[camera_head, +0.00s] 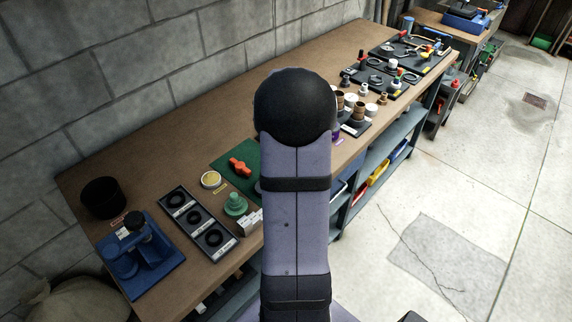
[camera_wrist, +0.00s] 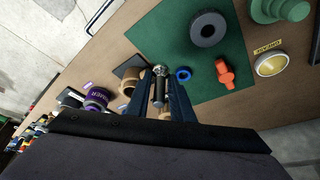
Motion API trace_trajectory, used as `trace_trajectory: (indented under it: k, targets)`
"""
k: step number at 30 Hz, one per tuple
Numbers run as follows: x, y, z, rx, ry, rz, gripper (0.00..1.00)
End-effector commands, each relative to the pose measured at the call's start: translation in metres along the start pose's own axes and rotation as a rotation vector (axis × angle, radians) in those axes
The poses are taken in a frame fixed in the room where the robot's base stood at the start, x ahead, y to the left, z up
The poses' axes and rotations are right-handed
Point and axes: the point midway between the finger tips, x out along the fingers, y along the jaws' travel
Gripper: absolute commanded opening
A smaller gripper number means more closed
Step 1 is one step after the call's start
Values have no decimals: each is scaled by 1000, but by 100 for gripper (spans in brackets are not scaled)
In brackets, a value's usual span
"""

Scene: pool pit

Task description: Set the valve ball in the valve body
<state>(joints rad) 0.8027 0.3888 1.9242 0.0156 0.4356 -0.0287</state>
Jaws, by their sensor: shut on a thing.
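In the wrist view my gripper (camera_wrist: 163,96) is shut on a small silvery metal piece (camera_wrist: 159,71) with a rounded end. Its lower part is hidden between the fingers, and I cannot tell for sure that it is the valve ball. A dark grey round part with a central hole (camera_wrist: 208,28) lies on the green mat (camera_wrist: 160,38), apart from the gripper; it may be the valve body. A blue ring (camera_wrist: 183,74) and an orange handle (camera_wrist: 225,74) lie on the mat, right of the fingers. In the head view my arm hides the gripper and part of the mat.
A green stepped part (camera_wrist: 278,9) and a yellow-faced round tin (camera_wrist: 270,63) stand at the right. A brass-coloured ring (camera_wrist: 131,83) and a purple roll (camera_wrist: 97,98) are at the left. The head view shows a black tray with rings (camera_head: 198,224) and a blue fixture (camera_head: 139,256).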

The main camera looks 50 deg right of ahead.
Motion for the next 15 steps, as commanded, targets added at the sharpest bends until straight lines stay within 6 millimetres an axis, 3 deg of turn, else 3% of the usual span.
trace_trajectory:
  k: [6, 15]
  targets:
    - [-27, 0, -12, 0, 5, 0, 0]
    - [-40, 1, -16, 1, 0, 1, 0]
